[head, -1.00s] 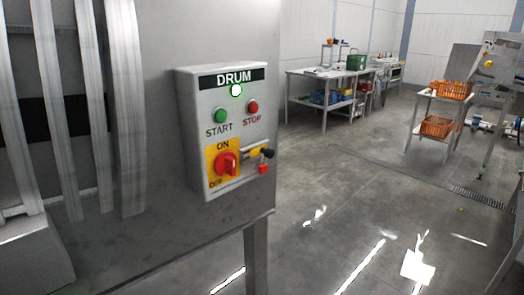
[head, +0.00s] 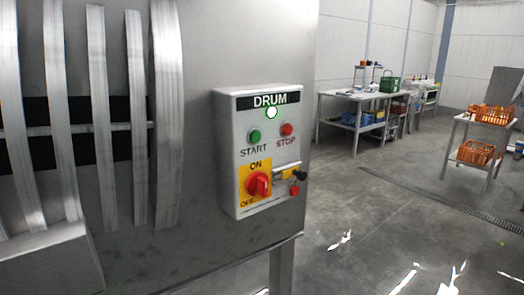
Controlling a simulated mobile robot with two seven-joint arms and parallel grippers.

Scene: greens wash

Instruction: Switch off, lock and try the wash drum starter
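The grey drum starter box (head: 234,203) is fixed to a steel panel, under a black DRUM label (head: 260,100). A lamp (head: 271,113) below the label glows pale green-white. The green START button (head: 255,136) and red STOP button (head: 288,129) sit below it. The red rotary switch (head: 258,185) is on a yellow ON/OFF plate (head: 242,173); its exact setting is hard to read. To its right are a yellow part (head: 287,173) with a dark knob (head: 300,176) and a small red item (head: 295,190), possibly a padlock. Neither gripper shows.
Steel bars (head: 165,120) stand in front of the panel at left. A work table (head: 340,95) with a green crate (head: 388,83) stands at the back. A cart (head: 466,133) with orange crates (head: 477,152) is at right. The floor between is clear.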

